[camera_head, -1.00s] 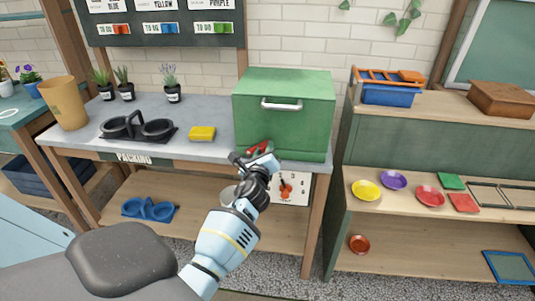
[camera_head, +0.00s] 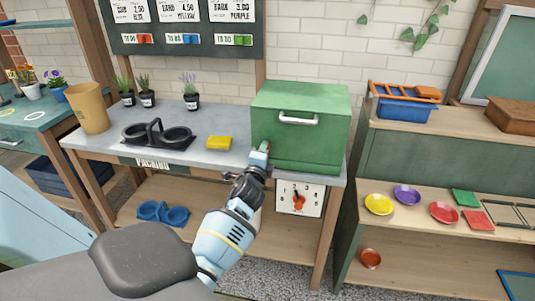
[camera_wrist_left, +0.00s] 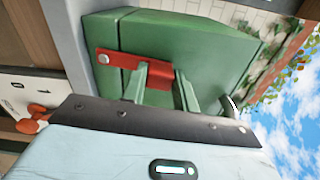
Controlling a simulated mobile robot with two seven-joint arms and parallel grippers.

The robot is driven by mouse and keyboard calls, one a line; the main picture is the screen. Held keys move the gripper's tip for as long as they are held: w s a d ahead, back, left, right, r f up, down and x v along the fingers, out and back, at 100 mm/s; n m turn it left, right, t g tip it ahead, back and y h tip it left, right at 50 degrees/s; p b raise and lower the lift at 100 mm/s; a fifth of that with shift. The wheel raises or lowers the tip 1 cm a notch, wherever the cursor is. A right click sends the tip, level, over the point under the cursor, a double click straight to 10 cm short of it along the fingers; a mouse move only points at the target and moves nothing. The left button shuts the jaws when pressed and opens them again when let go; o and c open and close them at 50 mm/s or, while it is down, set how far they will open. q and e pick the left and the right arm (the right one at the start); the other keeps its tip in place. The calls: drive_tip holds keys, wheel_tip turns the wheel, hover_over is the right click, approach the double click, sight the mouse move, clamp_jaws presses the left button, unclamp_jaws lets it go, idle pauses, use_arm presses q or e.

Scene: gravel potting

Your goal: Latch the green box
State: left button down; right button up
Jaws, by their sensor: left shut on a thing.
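The green box (camera_head: 300,128) stands on the grey counter, with its silver handle (camera_head: 299,119) on the front; its lid looks shut. A red latch (camera_head: 265,147) is at the front's lower left. In the left wrist view the red latch (camera_wrist_left: 118,61) has a rivet at one end and points toward the handle side, roughly upright on the box front (camera_wrist_left: 205,80). My left gripper (camera_head: 259,157) is at the latch. Its green fingers (camera_wrist_left: 165,80) are shut on the latch's free end in the wrist view. My right gripper is not in view.
A white dial panel (camera_head: 299,199) hangs below the counter edge, close to my left arm. Shelves with coloured saucers (camera_head: 379,204) stand at the right.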

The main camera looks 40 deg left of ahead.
use_arm(q)
drive_tip(key=shift+s+a+n, duration=0.2)
drive_tip(key=shift+a+n, duration=0.15)
drive_tip(key=shift+n, duration=0.35)
drive_tip(key=c, duration=1.1)
unclamp_jaws()
drive_tip(key=shift+v, duration=3.95)
drive_tip(key=shift+a, duration=0.1)
